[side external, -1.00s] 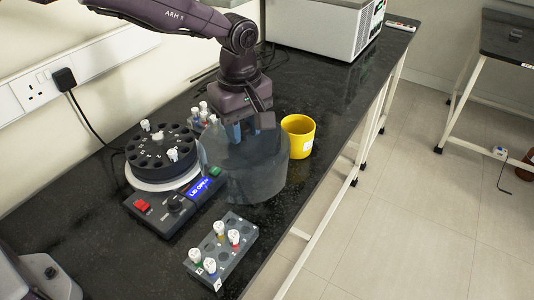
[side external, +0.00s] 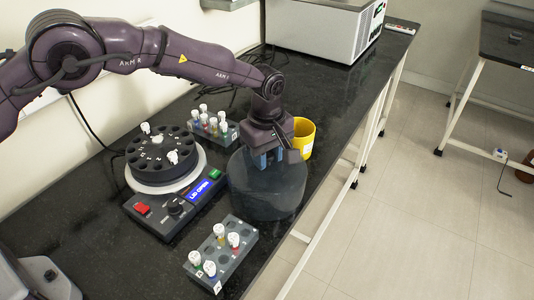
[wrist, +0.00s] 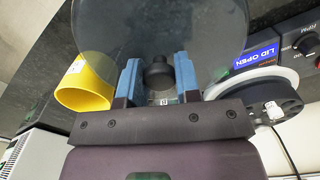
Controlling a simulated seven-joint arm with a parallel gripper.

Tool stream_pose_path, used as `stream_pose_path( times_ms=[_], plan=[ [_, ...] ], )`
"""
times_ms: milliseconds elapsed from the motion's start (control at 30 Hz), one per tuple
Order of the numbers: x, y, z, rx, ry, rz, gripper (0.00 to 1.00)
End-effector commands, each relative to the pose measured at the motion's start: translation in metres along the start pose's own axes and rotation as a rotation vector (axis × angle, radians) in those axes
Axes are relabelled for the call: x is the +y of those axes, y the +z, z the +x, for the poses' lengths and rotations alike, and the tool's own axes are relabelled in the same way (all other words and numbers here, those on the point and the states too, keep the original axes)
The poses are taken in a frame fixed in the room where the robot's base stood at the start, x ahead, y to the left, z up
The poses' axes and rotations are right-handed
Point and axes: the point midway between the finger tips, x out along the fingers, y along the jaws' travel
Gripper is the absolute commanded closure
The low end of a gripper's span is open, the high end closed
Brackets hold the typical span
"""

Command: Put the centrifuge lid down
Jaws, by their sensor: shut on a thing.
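The centrifuge lid (side external: 268,190) is a smoky, see-through round cover at the right of the centrifuge, over the black bench. My gripper (side external: 269,160) is above it, with its blue fingers shut on the lid's dark knob; the wrist view shows the knob (wrist: 158,76) between the two fingers. Whether the lid's rim touches the bench I cannot tell. The centrifuge (side external: 172,205) stands open, with its black rotor (side external: 160,152) bare and several white-capped tubes in it. Its blue display reads LID OPEN, also in the wrist view (wrist: 256,57).
A grey tube rack (side external: 222,255) stands in front of the lid, close to it. Another rack (side external: 213,127) is behind the centrifuge. A yellow cup (side external: 305,136) stands right behind the lid, near the bench edge. A white box-shaped device (side external: 325,30) is at the back.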

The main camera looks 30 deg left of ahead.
Motion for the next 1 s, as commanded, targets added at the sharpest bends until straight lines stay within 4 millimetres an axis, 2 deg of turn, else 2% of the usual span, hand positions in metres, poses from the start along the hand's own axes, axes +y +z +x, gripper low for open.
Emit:
stream_pose_path(
  times_ms=[133, 167, 200, 267, 533, 667, 1000],
  plan=[
    [0.0, 0.0, 0.003, 0.0, -0.001, 0.0, 1.0],
    [0.0, 0.0, 0.003, 0.0, -0.001, 0.0, 0.65],
    [0.0, 0.0, 0.003, 0.0, -0.001, 0.0, 0.56],
    [0.0, 0.0, 0.003, 0.0, -0.001, 0.0, 0.44],
    [0.0, 0.0, 0.002, 0.0, 0.0, 0.0, 0.44],
    [0.0, 0.0, -0.009, 0.0, 0.001, 0.0, 0.44],
    [0.001, 0.0, -0.078, 0.0, 0.004, 0.001, 0.44]
  ],
)
